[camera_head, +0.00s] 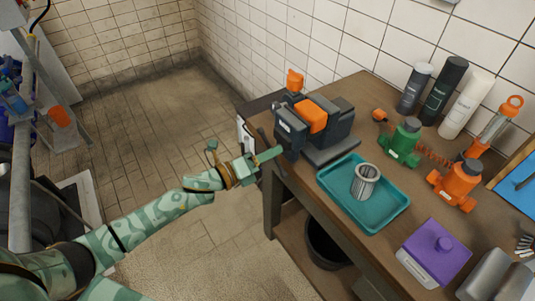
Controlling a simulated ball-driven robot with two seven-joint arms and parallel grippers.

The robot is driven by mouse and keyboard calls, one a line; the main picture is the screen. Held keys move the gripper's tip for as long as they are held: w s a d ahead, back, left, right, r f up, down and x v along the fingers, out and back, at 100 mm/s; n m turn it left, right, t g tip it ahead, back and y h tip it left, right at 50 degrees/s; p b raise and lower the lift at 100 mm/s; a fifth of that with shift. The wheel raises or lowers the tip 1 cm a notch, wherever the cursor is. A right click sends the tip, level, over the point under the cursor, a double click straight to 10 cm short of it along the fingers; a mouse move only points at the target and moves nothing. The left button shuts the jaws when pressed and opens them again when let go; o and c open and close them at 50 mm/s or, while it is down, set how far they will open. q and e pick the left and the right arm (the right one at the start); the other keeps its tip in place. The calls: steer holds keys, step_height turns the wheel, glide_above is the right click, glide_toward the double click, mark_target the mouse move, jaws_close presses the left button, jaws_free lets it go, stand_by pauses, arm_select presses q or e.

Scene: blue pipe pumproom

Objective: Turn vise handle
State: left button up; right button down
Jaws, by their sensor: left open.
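The vise (340,119) is dark grey with an orange block on top and stands at the near left corner of the workbench. My left gripper (266,158), pale green with a brass-coloured band, is at the left front of the vise, just beyond the bench's corner. It is open, and one finger reaches toward the vise's front. I cannot make out the vise handle clearly, nor whether the finger touches it. My right gripper is out of view.
On the workbench (300,187), a teal tray (388,216) holds a grey ribbed cup (365,181). Green (402,143) and orange (456,186) fittings, a purple box (434,254) and several bottles stand to the right. A dark bucket (325,241) is below. The tiled floor at left is clear.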

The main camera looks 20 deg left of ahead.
arm_select(q)
jaws_close()
steer(key=shift+m, duration=0.4)
steer(key=m+b, duration=0.1)
steer(key=m, duration=0.1)
steer(key=m+b, duration=0.1)
steer(key=shift+w+f+m, duration=0.1)
steer(key=shift+f+m, duration=0.1)
steer(key=shift+m, duration=0.2)
steer(key=m+b, duration=0.2)
steer(key=m, duration=0.2)
steer(key=shift+m, duration=0.3)
steer(key=shift+r, duration=0.1)
stand_by(0.6)
